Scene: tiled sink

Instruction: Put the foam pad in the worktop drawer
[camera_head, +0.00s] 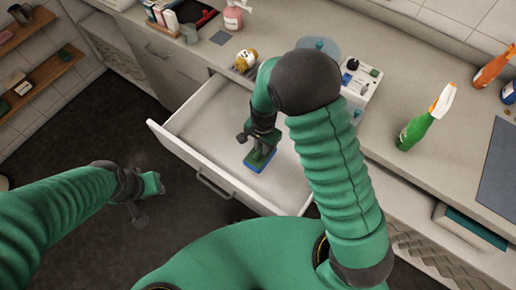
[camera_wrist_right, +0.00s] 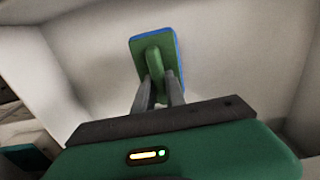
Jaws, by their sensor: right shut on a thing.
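The foam pad (camera_head: 257,163) has a blue base and a green top with a green handle. It is inside the open worktop drawer (camera_head: 205,128), over the drawer's pale floor. My right gripper (camera_head: 261,150) reaches down into the drawer and is shut on the pad's handle. The right wrist view also shows the pad (camera_wrist_right: 172,55) between the two fingers of the right gripper (camera_wrist_right: 160,85). I cannot tell whether the pad touches the drawer floor. My left gripper (camera_head: 150,185) is left of the drawer, over the dark floor, empty; its finger gap is unclear.
The worktop holds a yellow-and-white item (camera_head: 245,61), a white caddy (camera_head: 360,80), a green spray bottle (camera_head: 422,118) and an orange one (camera_head: 493,67). A second open drawer (camera_head: 468,229) is at the lower right. Wall shelves (camera_head: 40,77) are at the left.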

